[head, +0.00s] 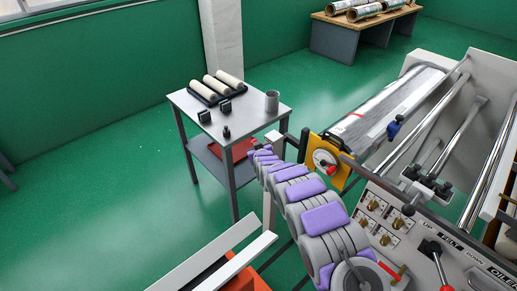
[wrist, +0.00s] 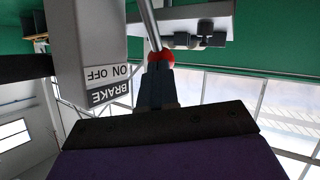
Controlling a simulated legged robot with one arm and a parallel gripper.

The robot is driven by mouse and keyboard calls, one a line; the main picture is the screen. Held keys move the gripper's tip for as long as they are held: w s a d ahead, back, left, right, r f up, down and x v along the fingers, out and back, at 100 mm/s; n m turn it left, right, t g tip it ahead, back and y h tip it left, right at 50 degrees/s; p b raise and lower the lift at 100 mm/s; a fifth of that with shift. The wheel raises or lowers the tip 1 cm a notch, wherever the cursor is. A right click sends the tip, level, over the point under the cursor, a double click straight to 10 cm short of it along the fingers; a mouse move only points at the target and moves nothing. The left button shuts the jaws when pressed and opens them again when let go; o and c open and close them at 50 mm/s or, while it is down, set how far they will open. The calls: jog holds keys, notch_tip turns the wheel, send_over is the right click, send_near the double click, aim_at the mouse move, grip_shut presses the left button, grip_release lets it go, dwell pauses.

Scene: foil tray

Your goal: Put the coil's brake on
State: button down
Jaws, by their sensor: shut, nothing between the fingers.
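A pale grey housing with an upside-down BRAKE, ON and OFF label (wrist: 108,85) stands at the left of the wrist view. A metal lever (wrist: 151,25) beside it ends in a red knob (wrist: 160,57). My gripper (wrist: 156,80) is shut and empty, its dark fingers pointing at the knob. I cannot tell whether they touch it. The silver foil coil (head: 395,110) lies on the machine at right in the head view, with a yellow plate (head: 314,152) at its near end. In the head view my arm reaches away from me and the fingers are too small to make out.
A control panel (head: 440,235) with switches and a FELT label is at right. A wooden-topped bench (head: 350,27) stands at the back. Green floor is clear at left.

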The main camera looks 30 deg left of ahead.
jog(key=shift+w+a+r, duration=0.1)
jog(key=shift+a+r, duration=0.05)
jog(key=shift+a, duration=0.5)
dwell(0.3)
